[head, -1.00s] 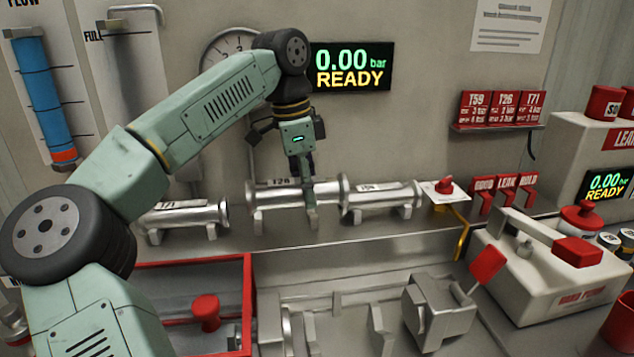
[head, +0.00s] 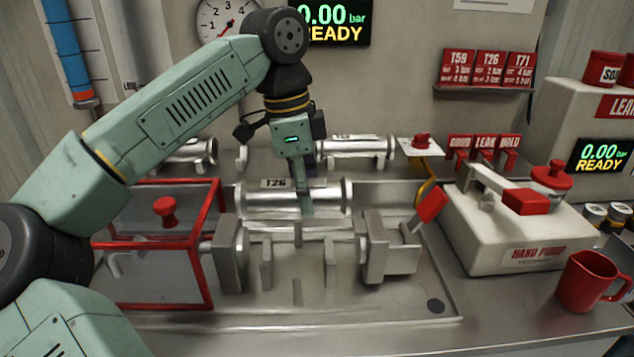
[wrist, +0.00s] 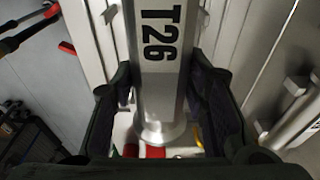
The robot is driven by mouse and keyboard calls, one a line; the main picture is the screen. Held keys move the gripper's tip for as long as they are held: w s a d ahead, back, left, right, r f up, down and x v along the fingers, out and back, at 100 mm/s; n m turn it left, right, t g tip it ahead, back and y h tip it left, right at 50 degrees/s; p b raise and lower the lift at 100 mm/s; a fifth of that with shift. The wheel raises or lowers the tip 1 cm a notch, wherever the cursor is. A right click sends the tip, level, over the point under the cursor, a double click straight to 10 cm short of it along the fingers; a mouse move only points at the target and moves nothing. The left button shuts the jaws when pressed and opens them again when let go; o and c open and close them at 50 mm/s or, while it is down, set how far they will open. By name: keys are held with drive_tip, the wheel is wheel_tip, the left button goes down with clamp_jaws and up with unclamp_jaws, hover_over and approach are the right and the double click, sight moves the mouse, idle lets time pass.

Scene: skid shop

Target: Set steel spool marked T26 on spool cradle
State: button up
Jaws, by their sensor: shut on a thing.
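The steel spool marked T26 (head: 262,197) is a bright flanged tube with a white label. My gripper (head: 306,203) is shut on it near its middle-right and holds it level, apparently above the back of the tray. In the wrist view the spool (wrist: 158,75) runs between my two fingers (wrist: 165,105), its T26 label facing the camera. The spool cradle (head: 297,262) is a set of grey upright supports in the tray, in front of and below the spool. A clamp block (head: 232,255) stands at its left and another (head: 388,250) with a red lever at its right.
A red-framed clear guard (head: 208,270) stands left of the cradle. The hand pump (head: 515,230) and red jug (head: 588,280) are at the right. Two other spools, one of them the right-hand spool (head: 352,147), lie on the back rack. The tray's front is clear.

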drive_tip(key=shift+s+d+f, duration=0.1)
drive_tip(key=shift+s, duration=0.3)
drive_tip(key=shift+f, duration=0.15)
drive_tip(key=shift+f+b, duration=2.1)
drive_tip(key=shift+f, duration=0.5)
drive_tip(key=shift+f+b, duration=0.35)
drive_tip(key=shift+f, duration=0.05)
drive_tip(key=shift+f+b, duration=0.55)
drive_tip(key=shift+f, duration=0.15)
drive_tip(key=shift+f, duration=0.3)
drive_tip(key=shift+f+b, duration=0.35)
drive_tip(key=shift+b, duration=0.15)
drive_tip(key=shift+f+b, duration=0.35)
drive_tip(key=shift+f, duration=0.05)
